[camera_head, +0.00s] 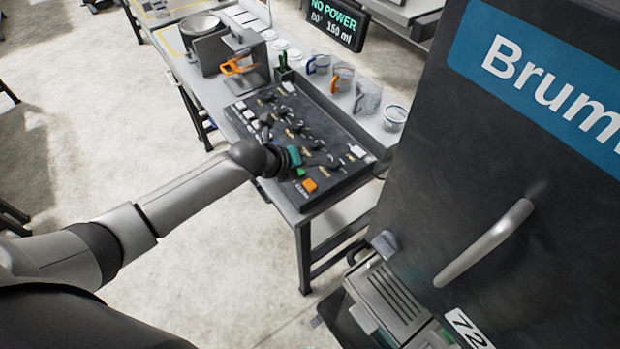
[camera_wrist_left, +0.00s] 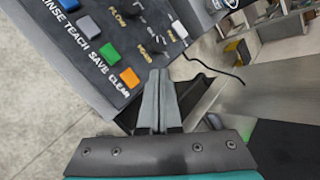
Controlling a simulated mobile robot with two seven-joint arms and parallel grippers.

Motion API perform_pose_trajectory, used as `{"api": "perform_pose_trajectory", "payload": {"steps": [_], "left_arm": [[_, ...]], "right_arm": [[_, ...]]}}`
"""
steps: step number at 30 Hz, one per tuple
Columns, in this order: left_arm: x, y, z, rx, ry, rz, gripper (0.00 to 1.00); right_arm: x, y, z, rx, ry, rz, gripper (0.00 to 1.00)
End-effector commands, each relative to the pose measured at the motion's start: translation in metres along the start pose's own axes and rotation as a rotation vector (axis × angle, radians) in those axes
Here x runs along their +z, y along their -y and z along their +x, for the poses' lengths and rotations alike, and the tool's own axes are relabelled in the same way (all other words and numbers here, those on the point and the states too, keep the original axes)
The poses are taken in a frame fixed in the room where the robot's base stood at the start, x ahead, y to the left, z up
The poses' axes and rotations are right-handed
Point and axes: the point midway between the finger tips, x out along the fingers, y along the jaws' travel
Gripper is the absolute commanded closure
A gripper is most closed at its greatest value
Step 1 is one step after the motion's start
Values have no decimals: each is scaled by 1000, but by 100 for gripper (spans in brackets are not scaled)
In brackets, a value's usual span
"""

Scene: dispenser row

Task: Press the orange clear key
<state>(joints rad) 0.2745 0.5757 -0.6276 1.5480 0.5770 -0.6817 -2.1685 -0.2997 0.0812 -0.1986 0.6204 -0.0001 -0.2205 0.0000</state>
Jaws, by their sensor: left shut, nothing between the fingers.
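The orange clear key (camera_head: 309,185) sits at the near corner of a dark control panel (camera_head: 341,126), next to a green key (camera_head: 300,172). In the left wrist view the orange key (camera_wrist_left: 129,78) has the label CLEAR beside it, and the green key (camera_wrist_left: 110,56) is next to it by SAVE. My left gripper (camera_head: 318,158) is over the near part of the panel, beyond the orange key. In the left wrist view its fingers (camera_wrist_left: 158,78) are shut and empty, with the tips to the right of the orange key and apart from it in the picture. My right gripper is not in view.
Several cups, among them a clear one (camera_head: 368,100), stand along the back of the bench. A display (camera_head: 337,22) reads NO POWER. A large dark machine with a handle (camera_head: 484,242) stands at the right. Knobs fill the middle of the panel. Open floor lies at the left.

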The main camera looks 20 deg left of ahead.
Motion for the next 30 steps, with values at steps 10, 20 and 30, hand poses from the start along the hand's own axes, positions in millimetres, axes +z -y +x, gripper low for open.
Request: {"api": "perform_pose_trajectory", "payload": {"steps": [10,20,30], "left_arm": [[15,7,-6,-13,10,121,100],[11,4,-1,-13,9,117,100],[-9,-22,32,-13,9,115,100]], "right_arm": [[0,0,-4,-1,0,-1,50],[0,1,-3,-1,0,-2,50],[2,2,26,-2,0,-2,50]]}}
